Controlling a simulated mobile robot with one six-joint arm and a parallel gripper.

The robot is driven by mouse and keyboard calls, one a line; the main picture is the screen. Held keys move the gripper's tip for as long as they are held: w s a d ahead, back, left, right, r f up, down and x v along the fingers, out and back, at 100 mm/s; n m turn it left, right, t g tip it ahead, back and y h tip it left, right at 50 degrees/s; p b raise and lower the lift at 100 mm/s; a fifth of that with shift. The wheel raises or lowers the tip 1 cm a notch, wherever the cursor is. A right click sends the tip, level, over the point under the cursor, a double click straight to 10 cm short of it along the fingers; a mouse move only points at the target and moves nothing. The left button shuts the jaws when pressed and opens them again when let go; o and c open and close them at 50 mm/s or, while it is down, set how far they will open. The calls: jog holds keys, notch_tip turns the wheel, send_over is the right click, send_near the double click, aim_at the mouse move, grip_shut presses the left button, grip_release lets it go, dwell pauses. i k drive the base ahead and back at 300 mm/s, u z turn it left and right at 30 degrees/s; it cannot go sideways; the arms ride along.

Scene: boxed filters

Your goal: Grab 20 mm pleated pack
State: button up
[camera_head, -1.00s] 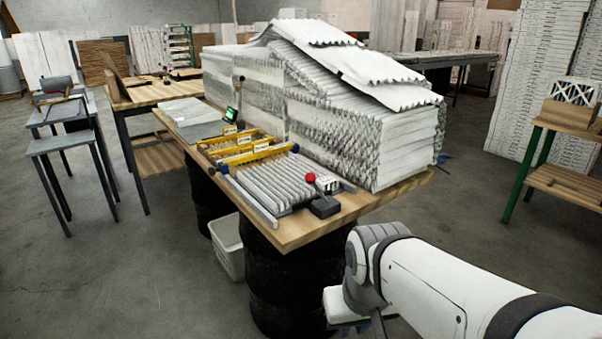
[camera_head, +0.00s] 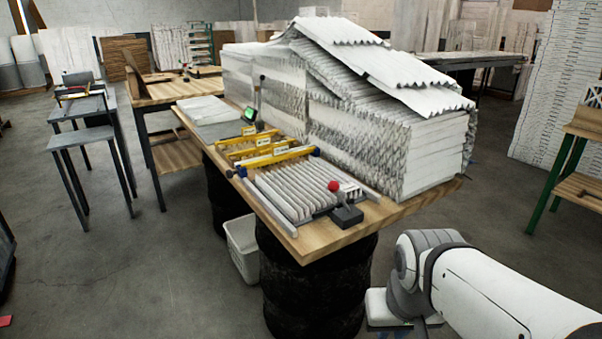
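A pleated white pack (camera_head: 290,191) lies in a metal fixture near the front edge of the wooden table (camera_head: 300,244). Yellow bars (camera_head: 272,157) with small white labels cross the fixture behind it; the label text is too small to read, so I cannot tell which is 20 mm. A large stack of white pleated packs (camera_head: 400,140) fills the right side of the table. My arm comes in from the lower right, in front of the table and apart from it. My gripper (camera_head: 400,328) is mostly cut off at the bottom edge, and its fingers do not show clearly.
A black block with a red knob (camera_head: 342,205) sits at the fixture's right front. A white bin (camera_head: 244,248) and black drums (camera_head: 311,290) stand under the table. Small side tables (camera_head: 80,138) stand at left, a green-legged bench (camera_head: 570,165) at right.

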aim_at(300, 191)
jog(key=i, duration=0.85)
jog(key=z, duration=0.05)
